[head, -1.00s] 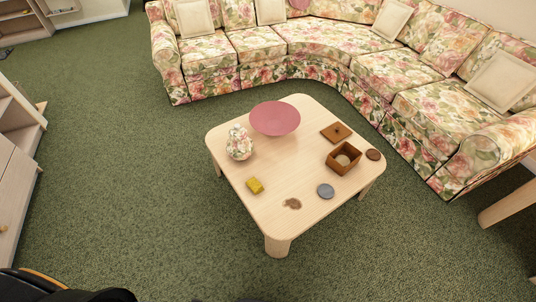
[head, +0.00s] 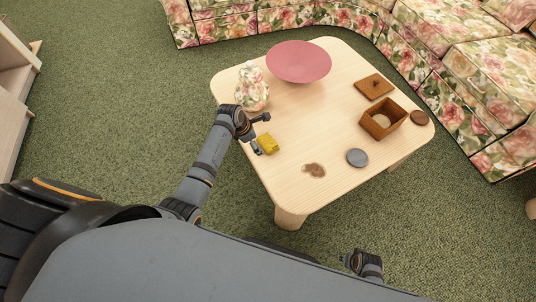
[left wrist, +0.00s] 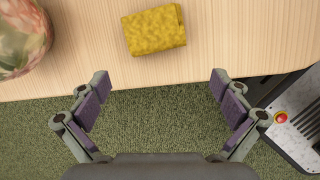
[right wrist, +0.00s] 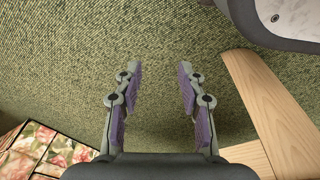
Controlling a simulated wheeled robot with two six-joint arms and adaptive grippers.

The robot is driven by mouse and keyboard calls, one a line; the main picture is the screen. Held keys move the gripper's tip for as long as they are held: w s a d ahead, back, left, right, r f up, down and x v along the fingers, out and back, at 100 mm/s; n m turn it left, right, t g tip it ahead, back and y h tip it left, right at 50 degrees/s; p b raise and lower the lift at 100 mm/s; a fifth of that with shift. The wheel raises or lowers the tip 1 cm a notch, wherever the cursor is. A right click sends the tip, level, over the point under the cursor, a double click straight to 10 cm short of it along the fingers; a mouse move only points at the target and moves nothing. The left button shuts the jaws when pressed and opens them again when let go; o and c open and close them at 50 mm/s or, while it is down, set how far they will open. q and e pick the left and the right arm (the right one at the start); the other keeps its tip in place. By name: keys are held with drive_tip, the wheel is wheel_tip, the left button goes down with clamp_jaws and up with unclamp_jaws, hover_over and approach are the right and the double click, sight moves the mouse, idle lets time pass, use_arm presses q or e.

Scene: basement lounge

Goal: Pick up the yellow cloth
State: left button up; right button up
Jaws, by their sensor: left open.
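The yellow cloth (head: 268,144) lies folded into a small block near the left edge of the light wood table (head: 305,185). It also shows in the left wrist view (left wrist: 154,30), beyond my fingertips. My left gripper (head: 262,134) is at the table's left edge beside the cloth. In the left wrist view my left gripper (left wrist: 160,82) is open and empty, its fingers spread wider than the cloth, with the cloth ahead. My right gripper (right wrist: 158,72) is open and empty over the green carpet, in front of the table.
A floral jar (head: 253,90) stands close to the left gripper. A pink bowl (head: 299,62), an open wooden box (head: 382,119), its lid (head: 374,86), a grey disc (head: 357,157), a brown disc (head: 419,118) and a brown stain (head: 314,170) are on the table. A floral sofa (head: 450,90) curves behind.

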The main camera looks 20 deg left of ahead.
use_arm(q)
wheel_tip(320, 180, up, 3)
drive_tip(key=w+d+n, duration=0.1)
drive_tip(key=w+n, duration=0.1)
drive_tip(key=b, duration=0.3)
hover_over(267, 142)
drive_tip(key=s+a, duration=0.1)
drive_tip(key=shift+n, duration=0.3)
wheel_tip(267, 142, down, 5)
drive_tip(key=shift+s+r, duration=0.1)
drive_tip(key=shift+s, duration=0.05)
drive_tip(key=shift+f, duration=0.35)
drive_tip(key=b+x, duration=0.3)
drive_tip(key=x, duration=0.1)
drive_tip(key=shift+f, duration=0.25)
drive_tip(key=c, duration=0.9)
use_arm(e)
drive_tip(key=w+a+r, duration=0.1)
drive_tip(key=a+r, duration=0.1)
drive_tip(key=r, duration=0.5)
drive_tip(key=w+a+r, duration=0.2)
drive_tip(key=r, duration=0.6)
drive_tip(key=shift+r+y, duration=0.2)
drive_tip(key=shift+y, duration=0.2)
